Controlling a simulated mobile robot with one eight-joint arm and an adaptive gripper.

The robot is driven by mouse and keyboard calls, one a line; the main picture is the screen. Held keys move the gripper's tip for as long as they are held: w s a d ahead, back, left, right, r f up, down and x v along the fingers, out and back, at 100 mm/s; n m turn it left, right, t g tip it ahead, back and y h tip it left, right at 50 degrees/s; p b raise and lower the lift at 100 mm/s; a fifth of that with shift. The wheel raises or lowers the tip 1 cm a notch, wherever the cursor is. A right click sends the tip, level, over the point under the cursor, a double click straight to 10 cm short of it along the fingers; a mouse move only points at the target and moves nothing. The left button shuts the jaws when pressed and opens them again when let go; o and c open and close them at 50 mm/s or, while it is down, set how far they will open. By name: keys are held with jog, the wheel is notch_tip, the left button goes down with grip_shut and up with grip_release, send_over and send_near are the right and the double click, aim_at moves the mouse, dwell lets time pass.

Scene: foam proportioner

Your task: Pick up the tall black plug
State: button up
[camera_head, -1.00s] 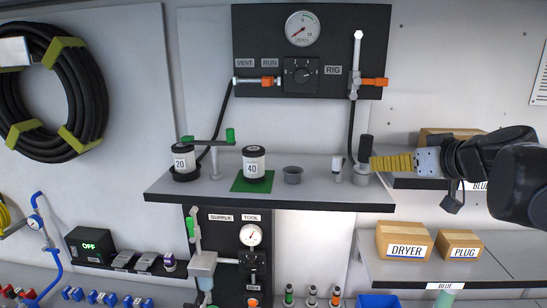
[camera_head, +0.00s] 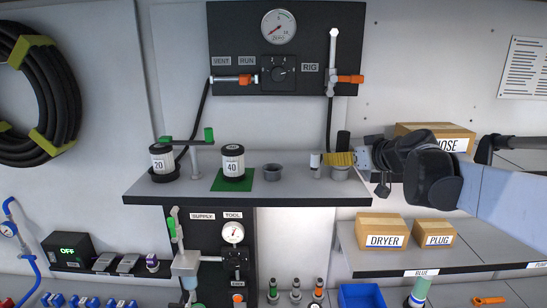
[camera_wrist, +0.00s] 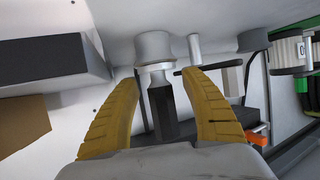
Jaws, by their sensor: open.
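The tall black plug (camera_head: 343,139) stands upright at the right end of the grey shelf, its lower part hidden by my gripper's yellow fingers (camera_head: 339,159) in the head view. In the wrist view, the black plug (camera_wrist: 166,110) has a grey stem leading to a round grey holder (camera_wrist: 155,48). My open gripper (camera_wrist: 161,76) has one curved yellow finger on each side of the plug. Gaps show between the plug and both fingers, so it is not gripped.
The black gauge panel (camera_head: 240,80) is behind. Labelled boxes (camera_head: 381,230) sit on the lower right shelf.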

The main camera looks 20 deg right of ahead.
jog(key=shift+w, duration=0.1)
grip_shut()
